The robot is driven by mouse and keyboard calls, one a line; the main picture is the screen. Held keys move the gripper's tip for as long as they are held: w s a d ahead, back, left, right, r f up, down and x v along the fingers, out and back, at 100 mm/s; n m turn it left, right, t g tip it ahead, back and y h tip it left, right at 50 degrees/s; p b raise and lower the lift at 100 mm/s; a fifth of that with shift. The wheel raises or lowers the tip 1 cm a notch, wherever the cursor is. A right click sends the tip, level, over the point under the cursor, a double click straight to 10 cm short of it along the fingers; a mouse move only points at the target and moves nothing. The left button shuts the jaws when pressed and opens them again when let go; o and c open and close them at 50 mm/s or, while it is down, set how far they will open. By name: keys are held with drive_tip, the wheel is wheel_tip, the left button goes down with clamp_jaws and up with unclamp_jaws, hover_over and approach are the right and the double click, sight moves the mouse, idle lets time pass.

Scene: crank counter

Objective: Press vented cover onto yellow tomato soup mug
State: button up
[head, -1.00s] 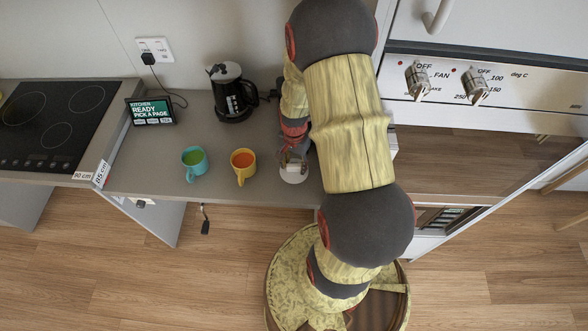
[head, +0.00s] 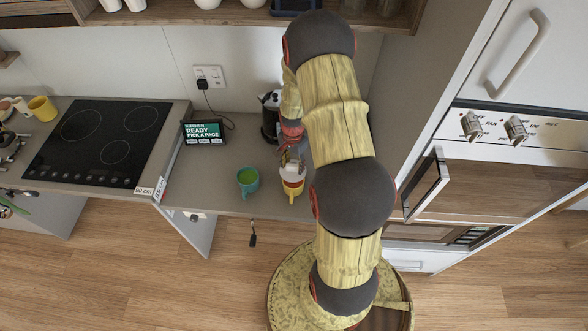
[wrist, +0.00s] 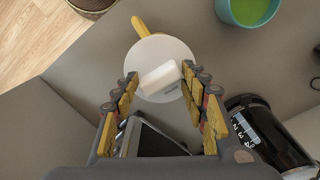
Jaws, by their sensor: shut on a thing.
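The vented cover is a round white disc (wrist: 163,60) with a white block handle (wrist: 160,78). My gripper (wrist: 162,86) is shut on that handle. In the head view the cover (head: 291,171) is over the yellow tomato soup mug (head: 291,189). A reddish strip of soup shows below the cover's near edge. In the wrist view the disc hides the mug's opening, and only the yellow handle (wrist: 139,26) sticks out. I cannot tell whether the cover touches the rim.
A teal mug (head: 248,183) with green contents stands just left of the yellow mug. A black kettle (wrist: 265,138) stands behind. A tablet screen (head: 204,132) and a black hob (head: 100,142) are farther left. A door-like panel (head: 426,186) juts out at right.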

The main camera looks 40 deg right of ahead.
sight(293, 173)
idle(0.4)
drive_tip(key=shift+f+b, duration=1.7)
drive_tip(key=shift+f, duration=0.4)
drive_tip(key=shift+s+f+b, duration=0.1)
drive_tip(key=shift+f+b, duration=0.7)
drive_tip(key=shift+f, duration=0.05)
drive_tip(key=shift+c, duration=0.5)
drive_tip(key=o, duration=1.1)
drive_tip(key=shift+o, duration=0.7)
wheel_tip(293, 173, up, 12)
